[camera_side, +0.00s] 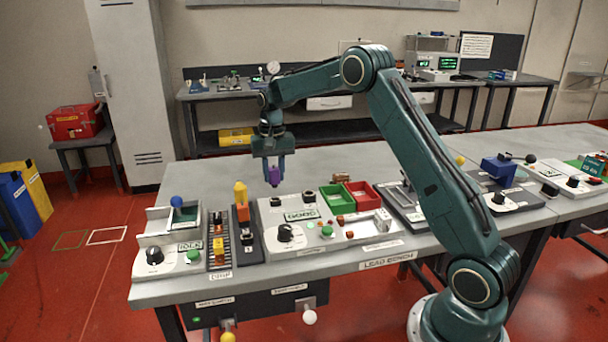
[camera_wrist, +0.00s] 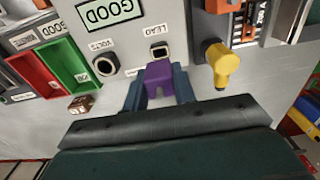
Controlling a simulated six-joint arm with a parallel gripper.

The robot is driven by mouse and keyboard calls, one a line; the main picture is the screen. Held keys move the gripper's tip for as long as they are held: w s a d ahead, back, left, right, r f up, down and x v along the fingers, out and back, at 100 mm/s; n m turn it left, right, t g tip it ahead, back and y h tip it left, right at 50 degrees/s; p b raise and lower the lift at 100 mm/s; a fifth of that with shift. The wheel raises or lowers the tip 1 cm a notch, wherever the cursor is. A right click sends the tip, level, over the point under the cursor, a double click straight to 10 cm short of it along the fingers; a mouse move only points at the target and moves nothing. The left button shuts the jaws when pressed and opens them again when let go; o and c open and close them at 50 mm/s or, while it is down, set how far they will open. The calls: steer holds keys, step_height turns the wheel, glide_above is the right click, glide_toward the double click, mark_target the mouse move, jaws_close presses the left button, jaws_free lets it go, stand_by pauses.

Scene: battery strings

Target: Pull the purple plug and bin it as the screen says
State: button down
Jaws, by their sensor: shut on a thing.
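My gripper (camera_side: 273,168) is shut on the purple plug (camera_side: 274,177) and holds it in the air above the back of the tester. In the wrist view the purple plug (camera_wrist: 159,82) sits between my two blue fingers. The LEAD socket (camera_wrist: 159,50) shows open just beyond it, and the plug looks apart from it. The tester screen (camera_side: 301,215) reads GOOD, and the same screen shows in the wrist view (camera_wrist: 110,10). The green bin (camera_side: 322,207) and red bin (camera_side: 350,203) stand side by side right of the screen. The bin floors are hardly visible.
A yellow plug (camera_wrist: 219,64) stands close beside my gripper, left of the tester in the side view. A VOLTS socket (camera_wrist: 105,65) is next to the LEAD socket. A small brown block (camera_wrist: 81,104) lies near the bins.

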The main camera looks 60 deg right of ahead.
steer(key=shift+r, duration=1.3)
steer(key=s+d+r, duration=0.6)
steer(key=s+d, duration=0.1)
step_height(320, 180, up, 5)
glide_above(337, 199)
steer(key=s+a, duration=0.3)
steer(key=a, duration=0.1)
step_height(337, 199, down, 16)
steer(key=shift+w+r, duration=0.15)
steer(key=shift+w, duration=0.05)
steer(key=shift+f, duration=2.15)
steer(key=shift+f, duration=0.6)
